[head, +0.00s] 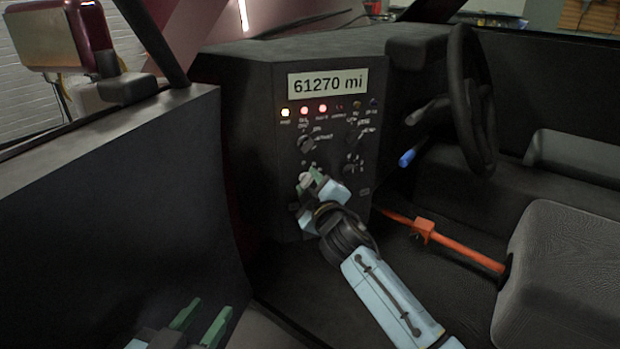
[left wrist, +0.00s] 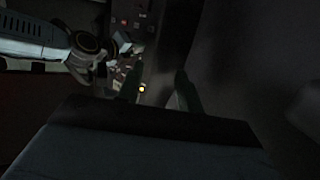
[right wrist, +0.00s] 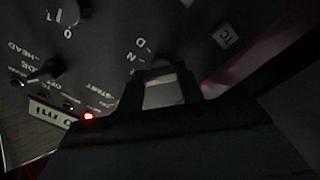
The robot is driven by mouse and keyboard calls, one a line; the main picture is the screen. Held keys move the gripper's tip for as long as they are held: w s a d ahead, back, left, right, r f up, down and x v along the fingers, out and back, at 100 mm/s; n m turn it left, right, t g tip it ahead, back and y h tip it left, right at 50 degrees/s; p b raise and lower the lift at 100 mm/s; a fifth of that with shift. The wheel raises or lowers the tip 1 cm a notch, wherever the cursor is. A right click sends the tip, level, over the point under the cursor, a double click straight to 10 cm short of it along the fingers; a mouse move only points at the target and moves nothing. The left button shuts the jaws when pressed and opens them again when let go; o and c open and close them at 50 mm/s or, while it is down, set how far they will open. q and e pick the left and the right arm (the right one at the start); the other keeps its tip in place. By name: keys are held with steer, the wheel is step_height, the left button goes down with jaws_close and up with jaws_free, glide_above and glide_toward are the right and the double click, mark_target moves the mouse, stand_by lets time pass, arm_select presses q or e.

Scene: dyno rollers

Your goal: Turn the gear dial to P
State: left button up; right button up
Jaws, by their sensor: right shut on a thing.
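The gear dial (head: 304,178) is a pale knob low on the dark dashboard panel. My right gripper (head: 312,182) is shut on it; in the right wrist view the pale dial (right wrist: 160,95) sits between the two fingers. Letters N and D show beside the dial in that view. The P mark is not readable, and I cannot tell which letter the dial points to. My left gripper (head: 203,322) is open and empty at the bottom left, away from the panel; its two fingers stand apart in the left wrist view (left wrist: 158,92).
The panel (head: 345,200) carries a 61270 mi display (head: 328,83), a row of lights and several dark knobs above the gear dial. To the right are the steering wheel (head: 460,95), a blue-tipped stalk (head: 407,158), an orange lever (head: 455,245) and a seat (head: 560,270). The door (head: 110,200) is left.

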steer(key=n+p, duration=0.2)
steer(key=n, duration=0.3)
steer(key=shift+n, duration=0.3)
arm_select(q)
steer(key=s+a+f+g+y, duration=0.2)
steer(key=s+a+f+g, duration=0.2)
steer(key=s+f+g, duration=0.4)
steer(key=shift+a+f+n+y+p, duration=0.2)
steer(key=shift+f+n+y+p, duration=0.15)
steer(key=shift+f, duration=0.5)
arm_select(e)
steer(key=shift+n, duration=1)
steer(key=o, duration=1)
